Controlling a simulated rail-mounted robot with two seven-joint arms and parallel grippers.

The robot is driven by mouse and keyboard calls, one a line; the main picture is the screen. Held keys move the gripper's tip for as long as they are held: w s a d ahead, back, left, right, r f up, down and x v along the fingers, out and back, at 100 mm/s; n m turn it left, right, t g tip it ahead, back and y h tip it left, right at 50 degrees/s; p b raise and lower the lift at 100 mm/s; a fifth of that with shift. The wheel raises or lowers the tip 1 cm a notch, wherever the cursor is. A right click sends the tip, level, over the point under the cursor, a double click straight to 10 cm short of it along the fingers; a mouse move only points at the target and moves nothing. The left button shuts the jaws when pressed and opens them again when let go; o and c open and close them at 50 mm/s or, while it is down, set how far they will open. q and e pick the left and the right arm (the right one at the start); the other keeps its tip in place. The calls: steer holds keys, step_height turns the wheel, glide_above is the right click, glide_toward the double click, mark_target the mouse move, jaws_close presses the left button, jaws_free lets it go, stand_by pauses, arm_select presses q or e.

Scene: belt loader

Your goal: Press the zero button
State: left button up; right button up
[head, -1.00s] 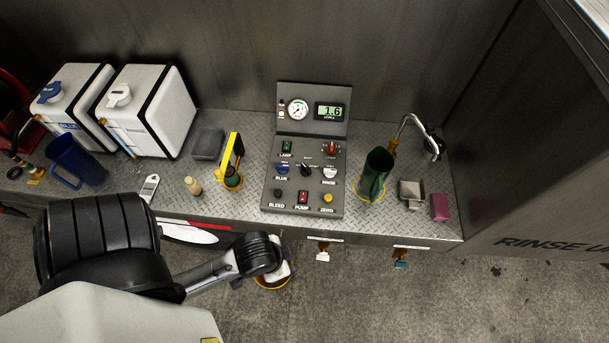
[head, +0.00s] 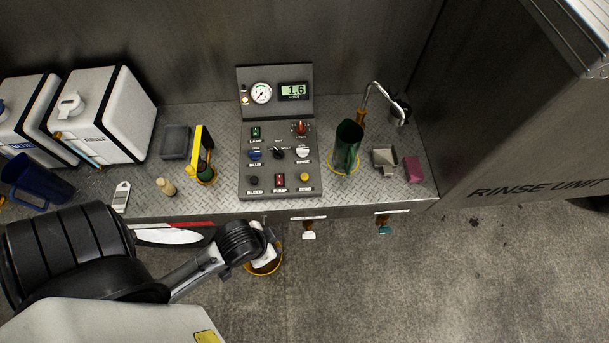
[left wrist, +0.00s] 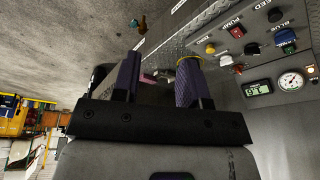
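The zero button (head: 305,178) is a yellow round button at the lower right of the grey control panel (head: 314,140), labelled ZERO. It also shows in the left wrist view (left wrist: 211,48), beyond and to the right of the fingers. My left gripper (left wrist: 158,72) is open, with a gap between its two dark purple fingers and nothing held. In the head view its wrist is in front of the bench edge, below and left of the button, and apart from it; the fingers are mostly hidden there. My right gripper is out of view.
Next to the zero button is the red pump switch (head: 279,180). A green cylinder (head: 348,146) stands right of the panel, with a tap (head: 374,100) behind. A yellow-handled item (head: 197,150) stands left.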

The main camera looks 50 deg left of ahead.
arm_select(q)
jaws_close()
steer(key=shift+a, duration=0.1)
stand_by(0.3)
stand_by(0.7)
stand_by(0.4)
